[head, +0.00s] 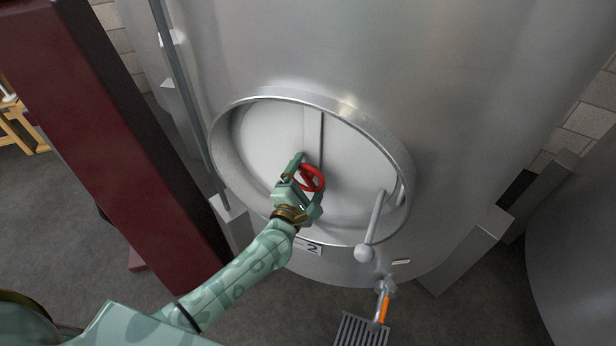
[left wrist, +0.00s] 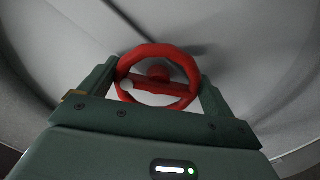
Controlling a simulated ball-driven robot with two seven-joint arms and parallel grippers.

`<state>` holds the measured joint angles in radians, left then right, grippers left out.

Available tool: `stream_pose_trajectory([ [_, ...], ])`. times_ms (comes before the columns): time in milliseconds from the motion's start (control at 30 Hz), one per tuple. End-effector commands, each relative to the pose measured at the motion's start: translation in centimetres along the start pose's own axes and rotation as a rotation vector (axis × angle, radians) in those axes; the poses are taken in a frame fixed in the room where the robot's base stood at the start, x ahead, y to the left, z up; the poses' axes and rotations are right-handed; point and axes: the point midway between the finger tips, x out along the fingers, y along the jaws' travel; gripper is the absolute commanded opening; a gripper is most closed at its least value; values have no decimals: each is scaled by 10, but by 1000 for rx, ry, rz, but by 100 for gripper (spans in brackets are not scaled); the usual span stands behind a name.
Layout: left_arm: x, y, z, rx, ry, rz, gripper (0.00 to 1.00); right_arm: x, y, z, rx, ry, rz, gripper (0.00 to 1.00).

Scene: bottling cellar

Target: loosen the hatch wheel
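The red hatch wheel (head: 319,178) sits in front of the pale round hatch door (head: 350,165) of a steel tank. In the left wrist view the wheel (left wrist: 158,73) shows its full ring, a crossbar and a hub. My left gripper (head: 306,177) reaches up to the wheel from the lower left. In the left wrist view its two green fingers stand on opposite sides of the ring, and both appear to touch the rim. A small part of the wheel is hidden behind the gripper in the head view. My right gripper is not in view.
A round steel collar (head: 398,150) surrounds the hatch. A grey handle with a ball end (head: 366,252) sticks out at its lower right. A valve with an orange lever (head: 384,308) and a floor grate (head: 362,334) lie below. A dark red post (head: 95,130) stands left.

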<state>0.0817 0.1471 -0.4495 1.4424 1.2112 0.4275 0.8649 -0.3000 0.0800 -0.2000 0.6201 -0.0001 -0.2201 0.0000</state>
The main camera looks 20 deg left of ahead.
Motion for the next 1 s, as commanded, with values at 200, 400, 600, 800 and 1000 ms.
stream_pose_trajectory([
  [200,0,1,0,2,-1,2,98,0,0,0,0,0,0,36],
  [400,-7,1,0,4,-1,1,98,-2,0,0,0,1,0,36],
  [600,-50,0,0,3,0,-2,98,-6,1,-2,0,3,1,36],
  [800,-106,0,0,3,0,-2,98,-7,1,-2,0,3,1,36],
  [1000,-146,-1,0,4,-1,-1,98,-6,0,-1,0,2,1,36],
])
